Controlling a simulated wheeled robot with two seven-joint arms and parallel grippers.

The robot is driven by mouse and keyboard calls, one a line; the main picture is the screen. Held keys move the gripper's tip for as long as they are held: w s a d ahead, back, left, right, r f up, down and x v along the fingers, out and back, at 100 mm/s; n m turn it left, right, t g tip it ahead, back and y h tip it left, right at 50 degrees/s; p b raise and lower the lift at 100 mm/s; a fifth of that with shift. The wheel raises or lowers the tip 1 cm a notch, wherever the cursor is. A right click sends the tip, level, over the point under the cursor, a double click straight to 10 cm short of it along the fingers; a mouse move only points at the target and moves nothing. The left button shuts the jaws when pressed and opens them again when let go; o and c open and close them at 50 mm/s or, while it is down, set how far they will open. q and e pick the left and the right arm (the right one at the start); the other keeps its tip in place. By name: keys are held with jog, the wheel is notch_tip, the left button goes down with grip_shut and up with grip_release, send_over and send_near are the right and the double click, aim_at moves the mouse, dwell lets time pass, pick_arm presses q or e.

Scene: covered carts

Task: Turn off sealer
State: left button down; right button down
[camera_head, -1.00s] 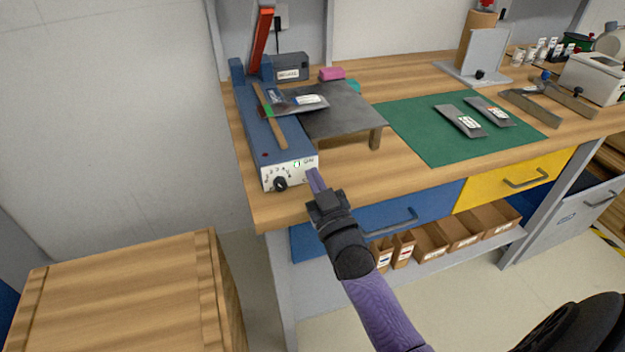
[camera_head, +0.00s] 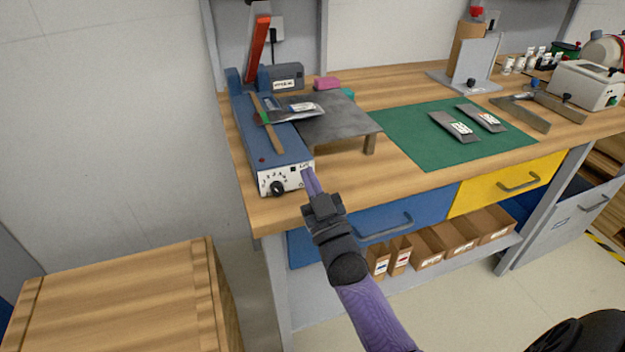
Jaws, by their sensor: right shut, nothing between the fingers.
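The sealer (camera_head: 268,146) is a long blue box at the left end of the workbench, with its red-orange lever arm (camera_head: 259,48) raised at the back. Its white front panel has a black dial (camera_head: 277,188) and a small dark switch (camera_head: 293,170) at the upper right; no green shows on the switch. A grey pouch (camera_head: 293,115) lies across the sealer's top and the metal stand beside it. My right gripper (camera_head: 309,174) is shut and empty, its fingertips at the panel's right edge near the switch. I cannot tell whether they touch it. My left gripper is out of view.
A grey metal stand (camera_head: 345,122) stands right of the sealer. Two pouches (camera_head: 456,127) lie on the green mat (camera_head: 400,127). Below the bench top are a blue drawer (camera_head: 425,206) and a yellow drawer (camera_head: 490,190). A wooden crate (camera_head: 110,300) stands at lower left.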

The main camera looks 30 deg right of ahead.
jog(key=w+f+b+v, duration=0.1)
jog(key=f+v, duration=0.1)
jog(key=v, duration=0.8)
jog(key=shift+d, duration=0.1)
jog(key=s+a+f+g+y, duration=0.15)
jog(key=s+f+g, duration=0.35)
jog(key=f, duration=0.5)
jog(key=s+a+f+n+g+y, duration=0.15)
jog(key=s+f+g, duration=0.25)
jog(key=f, duration=0.5)
jog(key=s+a+f+g, duration=0.2)
jog(key=s+f+g, duration=0.3)
jog(key=f, duration=0.5)
jog(key=s+f+g, duration=0.4)
jog(key=s+g, duration=0.1)
jog(key=s, duration=0.7)
jog(key=s+f+g, duration=0.3)
jog(key=s+g, duration=0.2)
jog(key=s, duration=0.8)
jog(key=shift+s+d+f+n, duration=0.15)
jog(key=shift+d+f+n, duration=0.2)
jog(key=shift+f, duration=0.05)
